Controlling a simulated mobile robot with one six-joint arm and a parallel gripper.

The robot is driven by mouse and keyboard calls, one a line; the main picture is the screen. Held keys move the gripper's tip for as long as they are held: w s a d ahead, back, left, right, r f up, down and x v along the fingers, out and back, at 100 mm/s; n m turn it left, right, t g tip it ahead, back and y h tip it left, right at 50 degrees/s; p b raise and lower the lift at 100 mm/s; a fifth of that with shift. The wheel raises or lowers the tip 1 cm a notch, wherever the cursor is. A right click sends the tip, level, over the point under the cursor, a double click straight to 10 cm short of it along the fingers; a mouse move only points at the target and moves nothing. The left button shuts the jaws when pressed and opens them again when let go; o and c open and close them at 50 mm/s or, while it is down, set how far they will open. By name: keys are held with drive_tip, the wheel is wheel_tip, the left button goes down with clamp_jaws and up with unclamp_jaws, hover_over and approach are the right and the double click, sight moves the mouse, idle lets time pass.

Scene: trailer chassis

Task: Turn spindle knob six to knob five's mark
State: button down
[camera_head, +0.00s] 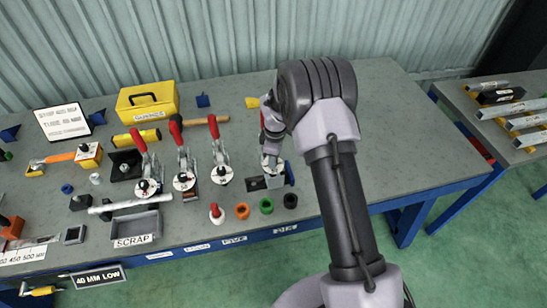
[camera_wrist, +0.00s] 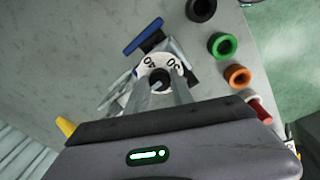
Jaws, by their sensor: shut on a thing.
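Spindle knob six shows in the wrist view as a dark knob (camera_wrist: 160,76) in the middle of a white dial ring (camera_wrist: 145,61) with the numbers 40 and 30 readable. My gripper (camera_wrist: 157,86) is shut on this knob, one finger on each side. In the head view my gripper (camera_head: 271,150) points down at the rightmost station, above the SIX label (camera_head: 286,228), and mostly hides the knob there. Knob five (camera_head: 222,171) sits just to the left, with a white dial and red handle, above the FIVE label (camera_head: 234,240). Its mark is too small to read.
Two more red-handled clamps (camera_head: 184,180) stand further left. Red, orange, green and black caps (camera_head: 266,206) lie in front of the stations. A grey scrap tray (camera_head: 137,225) and a yellow toolbox (camera_head: 148,100) are at left. The table's right side (camera_head: 400,130) is clear.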

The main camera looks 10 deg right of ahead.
drive_tip(key=c, duration=1.1)
unclamp_jaws()
wheel_tip(320, 180, up, 17)
drive_tip(key=s+p, duration=0.1)
drive_tip(key=p, duration=0.2)
drive_tip(key=shift+s+r, duration=0.2)
drive_tip(key=shift+s, duration=0.1)
